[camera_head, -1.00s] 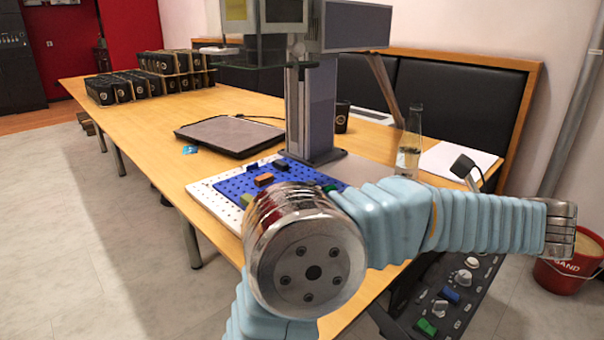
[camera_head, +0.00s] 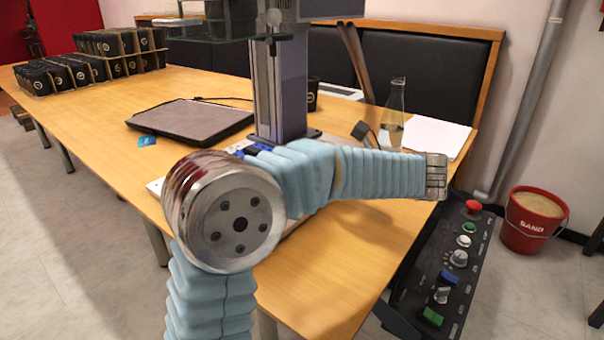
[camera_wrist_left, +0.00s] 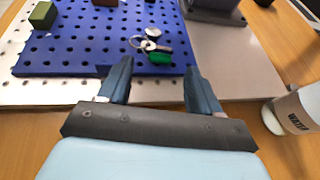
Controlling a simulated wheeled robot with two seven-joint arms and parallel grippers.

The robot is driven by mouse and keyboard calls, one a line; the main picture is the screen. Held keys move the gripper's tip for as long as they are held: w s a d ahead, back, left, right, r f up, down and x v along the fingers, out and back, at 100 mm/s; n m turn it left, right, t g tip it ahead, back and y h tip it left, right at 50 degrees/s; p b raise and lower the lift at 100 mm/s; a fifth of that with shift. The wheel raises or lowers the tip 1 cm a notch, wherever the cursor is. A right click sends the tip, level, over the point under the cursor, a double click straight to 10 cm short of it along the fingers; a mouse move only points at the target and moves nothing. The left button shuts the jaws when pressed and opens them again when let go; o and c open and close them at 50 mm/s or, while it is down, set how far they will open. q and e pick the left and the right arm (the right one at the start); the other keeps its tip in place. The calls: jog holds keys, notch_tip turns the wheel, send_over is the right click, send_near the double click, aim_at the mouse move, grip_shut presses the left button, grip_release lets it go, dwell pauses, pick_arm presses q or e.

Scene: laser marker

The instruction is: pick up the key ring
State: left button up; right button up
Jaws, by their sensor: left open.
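The key ring (camera_wrist_left: 150,40) lies on the blue perforated board (camera_wrist_left: 75,50) in the left wrist view. It has a metal ring, silvery keys and a green tag (camera_wrist_left: 160,58). My left gripper (camera_wrist_left: 160,82) is open and empty, its two dark fingers apart. In that view the key ring appears just beyond the fingertips, roughly between them; the height gap cannot be told. In the head view my arm hides the key ring and most of the board. My right gripper is not in view.
The marker's column (camera_head: 278,90) stands behind the board. A green block (camera_wrist_left: 43,15) sits on the board's far left. A white container (camera_wrist_left: 295,112) is at right in the wrist view. A closed laptop (camera_head: 190,120), a glass flask (camera_head: 393,112) and a control panel (camera_head: 440,265) are around.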

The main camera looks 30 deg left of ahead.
pick_arm(q)
jog(key=shift+x, duration=2.3)
jog(key=shift+f, duration=0.1)
jog(key=c, duration=1.2)
